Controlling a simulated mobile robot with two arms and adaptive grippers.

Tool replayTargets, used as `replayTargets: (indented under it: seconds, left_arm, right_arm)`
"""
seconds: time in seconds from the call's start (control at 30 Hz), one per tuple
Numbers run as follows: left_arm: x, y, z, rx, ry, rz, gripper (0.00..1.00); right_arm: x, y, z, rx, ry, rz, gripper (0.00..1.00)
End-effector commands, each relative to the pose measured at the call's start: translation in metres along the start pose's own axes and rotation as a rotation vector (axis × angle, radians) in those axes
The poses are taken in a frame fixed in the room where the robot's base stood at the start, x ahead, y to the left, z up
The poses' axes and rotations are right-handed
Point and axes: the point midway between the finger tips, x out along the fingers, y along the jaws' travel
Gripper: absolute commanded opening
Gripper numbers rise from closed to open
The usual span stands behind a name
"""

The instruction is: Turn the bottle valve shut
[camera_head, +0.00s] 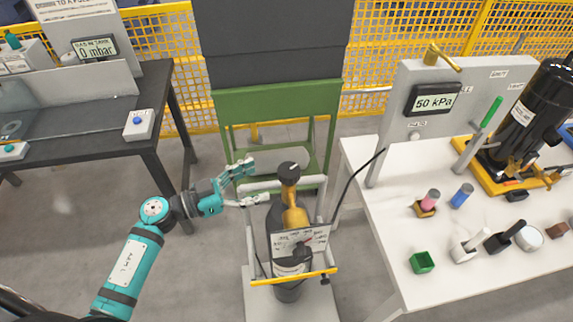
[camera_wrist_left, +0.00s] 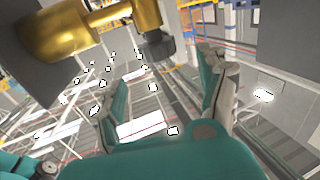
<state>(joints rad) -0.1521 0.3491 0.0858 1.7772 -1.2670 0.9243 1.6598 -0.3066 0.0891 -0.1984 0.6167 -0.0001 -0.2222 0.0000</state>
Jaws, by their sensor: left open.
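The gas bottle (camera_head: 288,291) stands upright on a trolley in the middle of the head view, with a brass valve body (camera_head: 294,217) on top. The black valve knob (camera_head: 288,170) sits at the very top. My left gripper (camera_head: 251,181) is open and empty, just left of the knob and apart from it, its fingers pointing right. In the left wrist view both teal and grey fingers (camera_wrist_left: 165,95) are spread. Brass fittings (camera_wrist_left: 85,25) with a dark knob (camera_wrist_left: 157,47) show above them, not between the fingertips. My right gripper is not seen.
A pressure panel with a 50 kPa display (camera_head: 434,103) and a white table (camera_head: 385,240) with several small parts stand to the right. A dark bench (camera_head: 95,130) is at the left. A green frame (camera_head: 275,103) stands behind the trolley (camera_head: 293,277). A black hose (camera_head: 349,190) rises right of the bottle.

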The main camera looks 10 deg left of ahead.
Motion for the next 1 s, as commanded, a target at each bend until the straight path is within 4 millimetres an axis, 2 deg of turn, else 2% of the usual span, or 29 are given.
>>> replayTargets:
  seconds: [0.03,0.2,0.4,0.6,0.83,1.0]
  left_arm:
    - [0.013,0.0,-0.004,-0.003,0.005,-0.001,0.75]
    - [0.048,-0.001,-0.003,-0.003,0.005,-0.002,0.75]
    - [0.076,-0.001,-0.001,-0.003,0.002,-0.002,0.75]
    - [0.086,-0.001,0.0,-0.001,0.0,-0.002,0.75]
    - [0.086,0.0,0.001,-0.001,0.0,-0.002,0.75]
    - [0.086,0.0,0.0,-0.001,0.0,-0.002,0.54]
  right_arm:
    - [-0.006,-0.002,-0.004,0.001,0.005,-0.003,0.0]
    - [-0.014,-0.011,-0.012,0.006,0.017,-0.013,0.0]
    - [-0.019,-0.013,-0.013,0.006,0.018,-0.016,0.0]
    - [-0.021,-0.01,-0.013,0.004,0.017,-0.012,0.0]
    - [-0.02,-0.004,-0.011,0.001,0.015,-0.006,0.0]
    - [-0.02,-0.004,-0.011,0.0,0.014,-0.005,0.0]
